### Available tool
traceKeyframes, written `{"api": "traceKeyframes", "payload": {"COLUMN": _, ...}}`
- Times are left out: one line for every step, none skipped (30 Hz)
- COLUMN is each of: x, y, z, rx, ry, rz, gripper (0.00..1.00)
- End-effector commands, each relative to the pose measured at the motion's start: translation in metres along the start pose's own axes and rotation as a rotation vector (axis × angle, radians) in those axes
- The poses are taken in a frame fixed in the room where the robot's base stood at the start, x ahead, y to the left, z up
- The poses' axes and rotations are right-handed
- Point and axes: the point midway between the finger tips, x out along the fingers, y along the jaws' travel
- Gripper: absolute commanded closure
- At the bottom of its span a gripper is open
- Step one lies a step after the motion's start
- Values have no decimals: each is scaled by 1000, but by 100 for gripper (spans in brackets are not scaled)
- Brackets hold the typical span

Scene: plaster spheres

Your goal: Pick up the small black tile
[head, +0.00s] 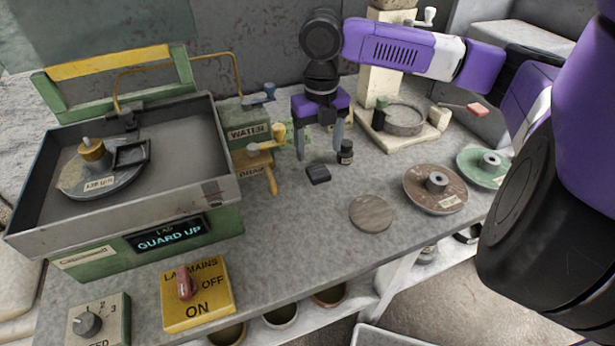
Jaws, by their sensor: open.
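The small black tile (318,173) lies flat on the grey bench top, near the middle of the head view. My gripper (319,150) hangs over the bench with its fingers pointing down. It is open, and its two fingers stand apart with nothing visible between them. The tile shows just below and in front of the fingers, apart from them as far as I can tell. The exact height of the fingertips over the bench is hard to judge.
A small dark bottle (345,153) stands close beside the right finger. A round grey disc (371,213) and a brown wheel (436,189) lie to the right. The bench (290,225) in front of the tile is clear.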

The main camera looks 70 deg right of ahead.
Motion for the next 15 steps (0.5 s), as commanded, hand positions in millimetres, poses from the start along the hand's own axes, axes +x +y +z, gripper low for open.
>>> {"api": "traceKeyframes", "payload": {"x": 4, "y": 0, "z": 0, "rx": 1, "ry": 2, "rz": 0, "gripper": 29}}
{"api": "traceKeyframes", "payload": {"x": 6, "y": 0, "z": 0, "rx": 1, "ry": 2, "rz": 0, "gripper": 29}}
{"api": "traceKeyframes", "payload": {"x": 10, "y": 0, "z": -1, "rx": 1, "ry": 3, "rz": 0, "gripper": 29}}
{"api": "traceKeyframes", "payload": {"x": 13, "y": -1, "z": 0, "rx": 1, "ry": 3, "rz": -1, "gripper": 29}}
{"api": "traceKeyframes", "payload": {"x": 16, "y": -1, "z": 0, "rx": 1, "ry": 2, "rz": 0, "gripper": 29}}
{"api": "traceKeyframes", "payload": {"x": 20, "y": -1, "z": 0, "rx": 1, "ry": 1, "rz": 0, "gripper": 29}}
{"api": "traceKeyframes", "payload": {"x": 23, "y": -1, "z": 0, "rx": 1, "ry": 2, "rz": 0, "gripper": 29}}
{"api": "traceKeyframes", "payload": {"x": 26, "y": -1, "z": 0, "rx": 1, "ry": 2, "rz": 0, "gripper": 29}}
{"api": "traceKeyframes", "payload": {"x": 29, "y": -2, "z": 0, "rx": 2, "ry": 2, "rz": -1, "gripper": 29}}
{"api": "traceKeyframes", "payload": {"x": 32, "y": -2, "z": 0, "rx": 2, "ry": 1, "rz": 0, "gripper": 29}}
{"api": "traceKeyframes", "payload": {"x": 36, "y": -2, "z": 0, "rx": 2, "ry": 1, "rz": 0, "gripper": 29}}
{"api": "traceKeyframes", "payload": {"x": 42, "y": -3, "z": -1, "rx": 2, "ry": 2, "rz": -1, "gripper": 29}}
{"api": "traceKeyframes", "payload": {"x": 46, "y": -4, "z": -1, "rx": 2, "ry": 2, "rz": -1, "gripper": 29}}
{"api": "traceKeyframes", "payload": {"x": 51, "y": -4, "z": -1, "rx": 2, "ry": 3, "rz": 0, "gripper": 29}}
{"api": "traceKeyframes", "payload": {"x": 57, "y": -5, "z": -1, "rx": 2, "ry": 2, "rz": -1, "gripper": 29}}
